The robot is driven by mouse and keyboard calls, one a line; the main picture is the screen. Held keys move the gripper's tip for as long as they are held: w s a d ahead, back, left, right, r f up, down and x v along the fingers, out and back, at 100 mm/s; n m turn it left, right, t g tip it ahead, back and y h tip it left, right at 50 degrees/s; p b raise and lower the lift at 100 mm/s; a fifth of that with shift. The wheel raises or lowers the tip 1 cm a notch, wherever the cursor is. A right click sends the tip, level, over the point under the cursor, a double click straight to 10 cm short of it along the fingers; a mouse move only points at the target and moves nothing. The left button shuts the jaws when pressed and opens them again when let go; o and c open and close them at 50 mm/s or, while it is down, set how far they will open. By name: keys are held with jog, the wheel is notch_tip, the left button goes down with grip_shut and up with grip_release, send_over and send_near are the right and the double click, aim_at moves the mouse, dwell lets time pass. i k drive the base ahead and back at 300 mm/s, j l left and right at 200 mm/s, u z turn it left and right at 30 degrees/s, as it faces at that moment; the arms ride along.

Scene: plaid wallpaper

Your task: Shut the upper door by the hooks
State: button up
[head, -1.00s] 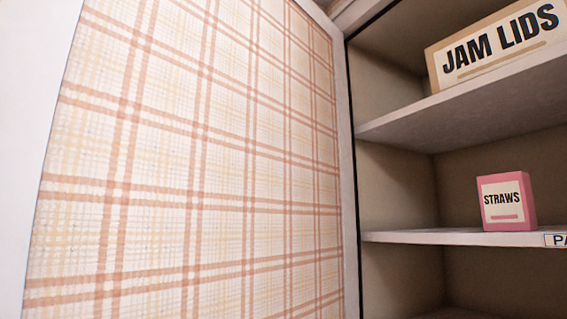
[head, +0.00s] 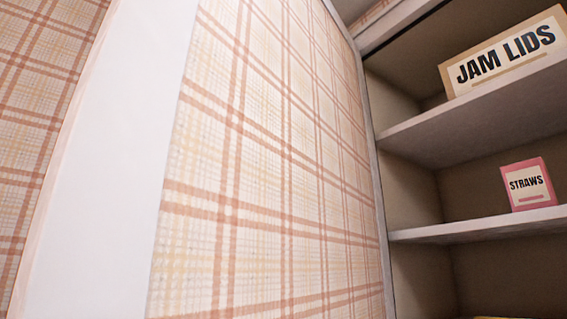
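A white-framed door (head: 270,190) with a plaid panel stands open at the left of a cupboard in the head view. Its broad white outer stile (head: 110,150) is on the left, and its inner edge meets the cupboard's left side. No hooks show in this view. My gripper is not in view.
The open cupboard holds a JAM LIDS box (head: 505,52) on an upper shelf (head: 480,115) and a pink STRAWS box (head: 527,185) on a lower shelf (head: 480,226). Plaid wallpaper (head: 40,110) shows left of the door.

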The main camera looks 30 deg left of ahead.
aim_at(210, 158)
jog(key=k+j, duration=0.1)
jog(key=j, duration=0.3)
jog(key=k+j, duration=0.1)
jog(key=j, duration=0.3)
jog(key=k+j+u, duration=0.1)
jog(key=j, duration=0.7)
jog(key=k+u, duration=0.05)
jog(key=k, duration=0.05)
